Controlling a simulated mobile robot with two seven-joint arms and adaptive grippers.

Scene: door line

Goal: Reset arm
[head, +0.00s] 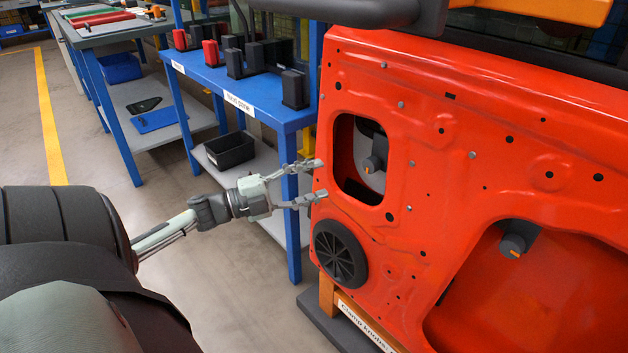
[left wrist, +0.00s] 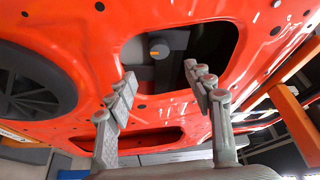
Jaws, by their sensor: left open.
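My left gripper (head: 312,182) is open and empty in the head view, with its fingers pointing right toward the left edge of the red door panel (head: 440,130). In the left wrist view the two fingers of my left gripper (left wrist: 165,90) are spread apart. Between and beyond them is an opening in the red panel (left wrist: 85,60) with a dark knob (left wrist: 159,47) that has an orange mark. In the head view this knob (head: 374,163) sits inside the upper left opening. I cannot tell whether the fingertips touch the panel. My right gripper is not in view.
A blue table (head: 262,100) with black and red blocks stands behind the gripper, with a black bin (head: 230,150) on its lower shelf. A round black speaker (head: 340,252) and a second knob (head: 514,246) are on the panel. Floor (head: 225,270) shows clear below my arm.

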